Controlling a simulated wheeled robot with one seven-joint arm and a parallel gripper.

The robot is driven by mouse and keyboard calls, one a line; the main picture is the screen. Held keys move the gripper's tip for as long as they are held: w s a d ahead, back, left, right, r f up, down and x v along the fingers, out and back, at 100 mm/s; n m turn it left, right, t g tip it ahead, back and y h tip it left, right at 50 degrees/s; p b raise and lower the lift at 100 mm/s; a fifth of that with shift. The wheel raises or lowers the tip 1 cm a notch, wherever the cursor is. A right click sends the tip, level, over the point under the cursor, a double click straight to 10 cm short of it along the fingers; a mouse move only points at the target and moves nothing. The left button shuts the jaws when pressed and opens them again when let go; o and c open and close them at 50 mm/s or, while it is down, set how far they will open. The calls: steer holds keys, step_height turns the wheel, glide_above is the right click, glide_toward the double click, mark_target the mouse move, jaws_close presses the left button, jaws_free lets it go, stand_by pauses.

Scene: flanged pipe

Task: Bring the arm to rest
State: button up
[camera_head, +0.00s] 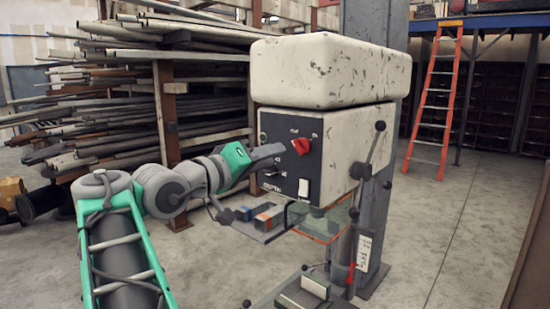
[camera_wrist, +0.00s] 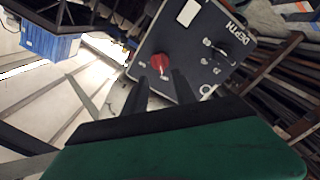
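My gripper (camera_head: 280,150) is held out at the left side of the drill press head (camera_head: 335,150), in front of its dark control panel (camera_head: 285,170). In the wrist view, the two dark fingers of my gripper (camera_wrist: 160,78) stand apart with an empty gap between them. The red switch knob (camera_head: 301,146) sits on the panel just beyond the fingertips. In the wrist view this red knob (camera_wrist: 160,64) shows in line with the gap, and neither finger visibly grips it.
The press has a lever handle (camera_head: 367,165) on its right and a clear guard (camera_head: 325,222) below. A pipe rack (camera_head: 165,110) stands behind on the left. An orange ladder (camera_head: 436,100) leans at the back right. Open concrete floor (camera_head: 440,230) lies to the right.

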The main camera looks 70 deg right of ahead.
steer(key=w+f+t+y, duration=0.4)
steer(key=w+f+t, duration=0.2)
steer(key=w+f, duration=0.7)
steer(key=w+a+f+n+t+y, duration=0.1)
steer(key=w+a+f+y, duration=0.15)
steer(key=f, duration=0.45)
steer(key=w+a+f+t+y, duration=0.1)
steer(key=a+f+y, duration=0.1)
steer(key=a+f, duration=0.35)
steer(key=w+a+f+n+t+y, duration=0.1)
steer(key=w+a+f+n+y, duration=0.25)
steer(key=a+f, duration=0.65)
steer(key=a+f+n+t+y, duration=0.2)
steer(key=a+n, duration=0.7)
steer(key=a, duration=1.9)
steer(key=f+y, duration=0.1)
steer(key=y, duration=0.1)
steer(key=shift+s+y, duration=0.3)
